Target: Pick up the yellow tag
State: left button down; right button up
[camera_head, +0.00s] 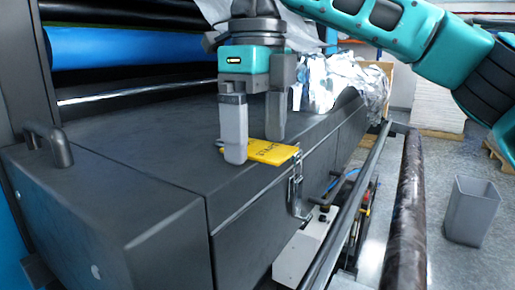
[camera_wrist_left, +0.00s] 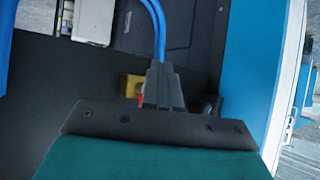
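The yellow tag (camera_head: 270,152) lies flat at the front edge of the dark machine cover, with dark lettering on it. My right gripper (camera_head: 254,148) points down over the tag. Its two grey fingers are apart, one at the tag's near left end and the other by its far edge. The near finger hides part of the tag. My left gripper (camera_wrist_left: 163,90) shows only in the left wrist view, with its dark fingers close together and nothing visible between them.
The machine cover (camera_head: 140,140) has a black handle (camera_head: 48,145) at left. Crumpled film (camera_head: 335,82) lies behind the gripper. A dark roller (camera_head: 408,215) runs along the right, with a grey bin (camera_head: 471,211) beyond. Blue cables (camera_wrist_left: 158,25) pass near my left gripper.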

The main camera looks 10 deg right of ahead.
jog(key=c, duration=1)
